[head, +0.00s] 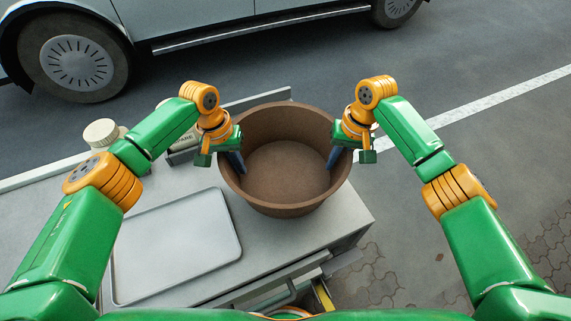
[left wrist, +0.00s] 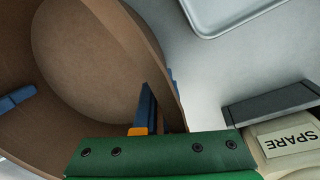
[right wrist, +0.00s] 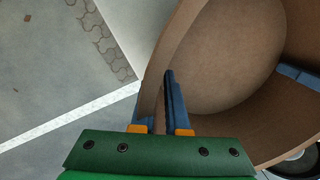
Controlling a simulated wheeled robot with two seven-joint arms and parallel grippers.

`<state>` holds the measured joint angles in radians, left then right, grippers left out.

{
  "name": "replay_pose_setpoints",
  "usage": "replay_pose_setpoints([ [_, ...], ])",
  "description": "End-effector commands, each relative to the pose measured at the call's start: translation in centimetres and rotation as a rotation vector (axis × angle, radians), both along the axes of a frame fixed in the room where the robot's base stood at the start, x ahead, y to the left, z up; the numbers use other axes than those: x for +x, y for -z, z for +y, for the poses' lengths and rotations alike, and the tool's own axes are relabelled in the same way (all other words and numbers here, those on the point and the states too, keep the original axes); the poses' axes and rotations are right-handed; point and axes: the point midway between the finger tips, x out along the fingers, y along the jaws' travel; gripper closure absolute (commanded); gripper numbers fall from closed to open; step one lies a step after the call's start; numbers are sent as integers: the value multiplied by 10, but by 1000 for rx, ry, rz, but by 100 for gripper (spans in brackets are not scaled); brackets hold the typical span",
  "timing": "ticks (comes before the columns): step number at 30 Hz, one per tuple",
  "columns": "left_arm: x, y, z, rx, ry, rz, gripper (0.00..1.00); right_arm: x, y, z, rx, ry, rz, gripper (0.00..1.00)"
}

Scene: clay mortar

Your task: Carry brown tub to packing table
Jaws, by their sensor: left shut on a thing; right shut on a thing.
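The brown tub (head: 287,190) is round, open-topped and empty. In the head view it is upright, over the right part of a grey table (head: 262,247); I cannot tell if it touches the top. My left gripper (head: 236,160) is shut on the tub's left wall, one blue finger inside. My right gripper (head: 336,155) is shut on the right wall, also with a finger inside. The tub wall (left wrist: 166,60) runs between the fingers in the left wrist view. In the right wrist view the wall (right wrist: 172,65) is gripped the same way. Most of the outer fingers is hidden.
A pale tray (head: 178,245) lies on the table left of the tub. A container labelled SPARE (left wrist: 290,145) and a cream-lidded jar (head: 101,133) stand at the back left. A van (head: 150,35) is parked beyond. Paved ground (head: 480,160) to the right is clear.

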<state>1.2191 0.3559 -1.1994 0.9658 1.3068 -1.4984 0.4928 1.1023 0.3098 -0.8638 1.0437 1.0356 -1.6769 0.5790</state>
Motion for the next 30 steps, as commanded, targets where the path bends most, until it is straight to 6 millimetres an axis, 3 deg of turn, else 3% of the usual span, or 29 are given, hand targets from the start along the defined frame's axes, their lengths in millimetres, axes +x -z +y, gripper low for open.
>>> replay_pose_setpoints([
  [1, 0, -2, -7, -15, 11, -3, 100, 0, -1, 7, 15, -11, -4, 100],
  [7, 0, -9, -7, -15, 11, -3, 100, 0, -9, 7, 15, -11, -5, 100],
  [16, 0, -55, -7, -15, 11, -3, 100, 0, -55, 7, 15, -11, -5, 100],
  [30, 0, -52, -7, -15, 11, -3, 100, 0, -52, 7, 15, -11, -5, 100],
])
